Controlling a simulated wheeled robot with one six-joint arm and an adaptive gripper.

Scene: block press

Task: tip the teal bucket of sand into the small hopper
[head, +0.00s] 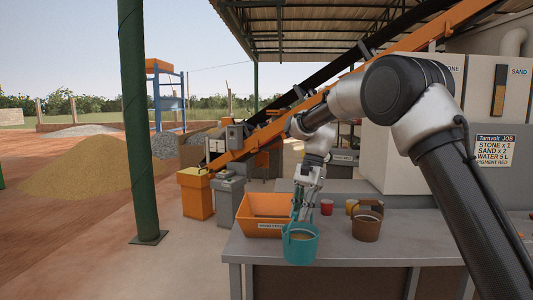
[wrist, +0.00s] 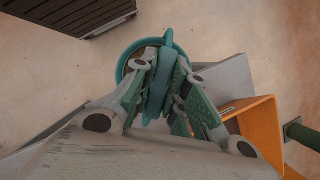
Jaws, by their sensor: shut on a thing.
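The teal bucket (head: 301,252) hangs about upright near the table's front edge, with tan sand showing inside its rim. My gripper (head: 305,208) is above it. In the wrist view my gripper (wrist: 160,90) is shut on the bucket's teal handle, and part of the bucket's rim (wrist: 124,64) shows beyond the fingers. The small hopper, an orange open bin (head: 249,229) with a white label, is on the table just left of and behind the bucket. The hopper also shows in the wrist view (wrist: 262,122), to the right of the bucket. Its inside is partly hidden.
A brown bucket (head: 366,229) stands on the grey table (head: 350,250) to the right, near a red cup (head: 326,207) and a yellow cup (head: 350,206). A green post (head: 138,120) stands left of the table. A dark slatted object (wrist: 75,12) is at the wrist view's upper left.

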